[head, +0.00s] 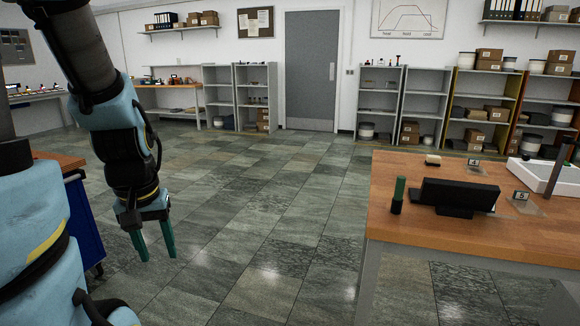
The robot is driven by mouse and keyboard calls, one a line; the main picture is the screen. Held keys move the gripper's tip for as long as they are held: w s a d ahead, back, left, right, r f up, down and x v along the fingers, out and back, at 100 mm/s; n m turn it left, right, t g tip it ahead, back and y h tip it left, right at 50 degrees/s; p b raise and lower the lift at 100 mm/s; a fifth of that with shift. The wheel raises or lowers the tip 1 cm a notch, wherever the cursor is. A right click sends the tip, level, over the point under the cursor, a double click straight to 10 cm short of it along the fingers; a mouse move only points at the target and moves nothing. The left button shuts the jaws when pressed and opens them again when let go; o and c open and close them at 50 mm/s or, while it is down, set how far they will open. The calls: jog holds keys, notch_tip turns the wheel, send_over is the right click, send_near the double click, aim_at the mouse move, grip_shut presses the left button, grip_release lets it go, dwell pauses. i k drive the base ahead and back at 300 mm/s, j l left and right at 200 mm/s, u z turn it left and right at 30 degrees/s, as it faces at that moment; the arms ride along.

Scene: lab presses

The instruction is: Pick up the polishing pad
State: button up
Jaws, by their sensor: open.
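A small pad-like thing with a cream top and dark base (432,160) lies near the back left edge of the wooden table (395,241); it looks like the polishing pad, but it is too small to be sure. My gripper (157,255) hangs at the left with its two green fingers pointing down and apart. It is open and empty, over the floor, well left of the table and far from the pad.
On the table, a green-topped upright cylinder (399,194) and a black stand (457,196) stand in front of the pad. Number cards (475,162) and a white tray (545,177) are to the right. Open floor lies between my gripper and the table. A blue cabinet (83,222) stands at left.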

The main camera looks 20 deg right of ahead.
aim_at(431, 161)
jog(key=i+l+z, duration=0.1)
jog(key=i+z, duration=0.15)
jog(key=i, duration=0.3)
jog(key=i+z, duration=0.25)
jog(key=i, duration=0.3)
jog(key=i+j+z, duration=0.25)
jog(key=i, duration=0.3)
jog(key=i+j+z, duration=0.25)
jog(key=i, duration=0.3)
jog(key=i+l+z, duration=0.4)
jog(key=i, duration=0.15)
jog(key=i+z, duration=0.4)
jog(key=i, duration=0.2)
jog(key=i+j+z, duration=0.1)
jog(key=i+z, duration=0.3)
jog(key=i, duration=0.15)
